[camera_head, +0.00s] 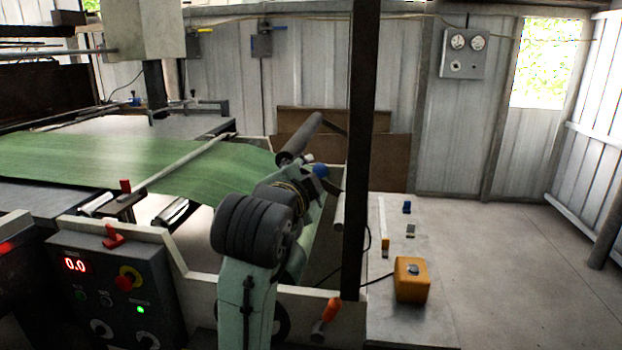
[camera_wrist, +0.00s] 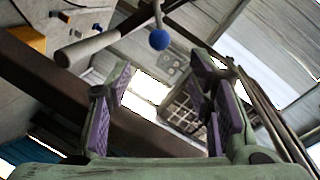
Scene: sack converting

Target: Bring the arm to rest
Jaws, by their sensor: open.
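My gripper (camera_wrist: 160,70) shows in the wrist view with its two purple-padded fingers spread wide and nothing between them. A blue ball knob (camera_wrist: 159,39) on a thin rod appears beyond the fingertips, apart from them. In the head view the blue knob (camera_head: 320,170) sits close to the far end of my arm, by the end of a grey roller (camera_head: 300,139). My arm rises from the bottom centre and bends away toward the machine. Its dark, thick joint hides part of the machine frame, and my fingers cannot be made out clearly there.
A dark upright post (camera_head: 359,150) stands just right of my arm. The green web (camera_head: 130,165) runs across the machine at left, above a control panel (camera_head: 115,290). A yellow box (camera_head: 412,280) lies at right. The floor (camera_head: 520,260) farther right is clear.

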